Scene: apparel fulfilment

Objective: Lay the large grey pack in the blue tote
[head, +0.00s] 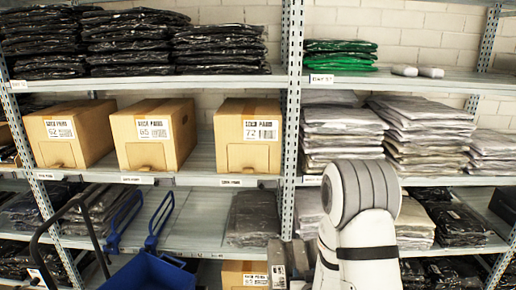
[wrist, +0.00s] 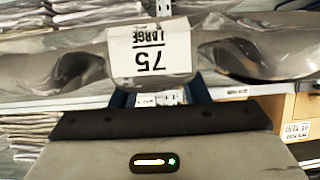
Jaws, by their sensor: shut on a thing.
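The large grey pack (wrist: 240,55) fills the upper part of the wrist view, in glossy wrapping with a white label reading 75 LARGE upside down. My gripper (wrist: 158,92) is shut on it. The pack lies across the far end of the fingers and hides their tips. The blue tote (head: 150,273) is at the bottom left of the head view; only its upper part shows, and its inside is mostly out of view. In the head view my white arm stands right of the tote, and I cannot clearly make out the gripper there.
A black cart handle (head: 62,218) rises left of the tote. Shelving behind holds cardboard boxes (head: 248,138), black packs (head: 130,45), green packs (head: 340,54) and stacks of grey packs (head: 420,135). A metal upright (head: 289,120) stands between the bays. A bare shelf stretch (head: 195,222) lies behind the tote.

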